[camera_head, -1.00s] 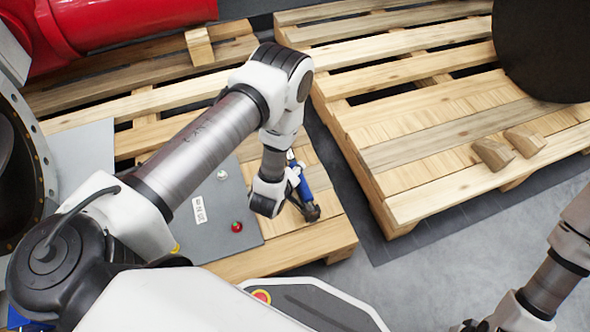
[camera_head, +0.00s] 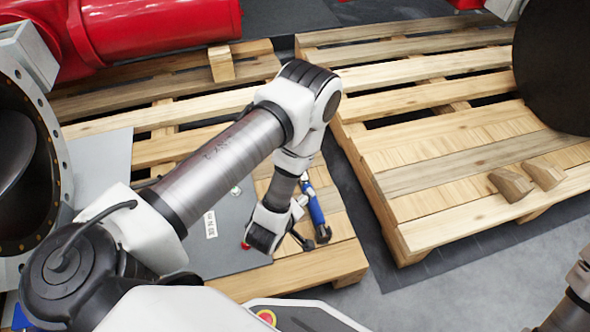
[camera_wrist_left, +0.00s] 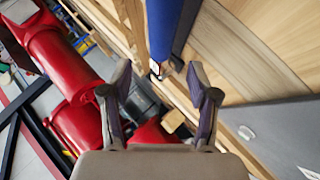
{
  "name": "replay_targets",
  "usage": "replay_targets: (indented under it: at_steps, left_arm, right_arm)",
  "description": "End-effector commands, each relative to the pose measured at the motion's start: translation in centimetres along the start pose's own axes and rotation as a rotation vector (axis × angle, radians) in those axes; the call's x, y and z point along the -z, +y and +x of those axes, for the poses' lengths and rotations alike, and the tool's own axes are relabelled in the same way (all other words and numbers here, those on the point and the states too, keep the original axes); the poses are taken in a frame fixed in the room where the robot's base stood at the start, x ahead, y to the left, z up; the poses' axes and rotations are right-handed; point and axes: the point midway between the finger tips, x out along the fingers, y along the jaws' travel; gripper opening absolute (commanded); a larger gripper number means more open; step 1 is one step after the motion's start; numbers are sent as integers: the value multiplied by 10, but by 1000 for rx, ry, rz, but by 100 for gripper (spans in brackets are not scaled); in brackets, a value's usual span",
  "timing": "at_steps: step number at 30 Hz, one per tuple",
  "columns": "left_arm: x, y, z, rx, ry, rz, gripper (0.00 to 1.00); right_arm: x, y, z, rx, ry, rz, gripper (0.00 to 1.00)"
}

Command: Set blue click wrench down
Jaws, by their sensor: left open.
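The blue click wrench (camera_head: 316,209) lies along the right part of the left wooden pallet (camera_head: 285,277), its dark head toward the near edge. My left gripper (camera_head: 298,238) is just left of the wrench in the head view, and part of it is hidden by my arm. In the left wrist view the two fingers (camera_wrist_left: 160,82) are spread apart with nothing between them. The blue handle (camera_wrist_left: 163,28) shows ahead of the fingertips there, clear of them. My right gripper is out of frame; only part of the right arm shows at the lower right.
A second pallet (camera_head: 440,185) stands to the right across a gap, with two wooden wedges (camera_head: 511,184). Red machinery (camera_head: 150,30) and a flanged opening (camera_head: 62,165) are at left.

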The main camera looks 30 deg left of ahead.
Motion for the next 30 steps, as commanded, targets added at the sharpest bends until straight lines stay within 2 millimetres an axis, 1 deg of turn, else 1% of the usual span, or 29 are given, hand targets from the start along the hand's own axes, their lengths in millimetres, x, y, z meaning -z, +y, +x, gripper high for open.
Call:
replay_targets:
  at_steps: [1,3,6,8,11,26,28,29,30]
  left_arm:
    - [-1,-1,-13,3,-3,2,60]
    - [-1,0,-28,3,-2,3,60]
    - [0,0,-42,1,-1,1,60]
    - [0,0,-47,1,0,1,60]
    - [0,0,-49,-1,1,0,60]
    - [1,1,-49,-2,1,0,60]
    - [7,10,-50,-11,10,-3,60]
    - [13,16,-51,-16,19,-8,60]
    - [24,25,-54,-22,33,-16,60]
  right_arm:
    - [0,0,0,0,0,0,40]
    - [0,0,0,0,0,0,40]
    - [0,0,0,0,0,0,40]
    - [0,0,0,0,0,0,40]
    - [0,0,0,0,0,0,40]
    - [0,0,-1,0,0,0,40]
    - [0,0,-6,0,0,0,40]
    - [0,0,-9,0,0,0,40]
    - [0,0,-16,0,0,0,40]
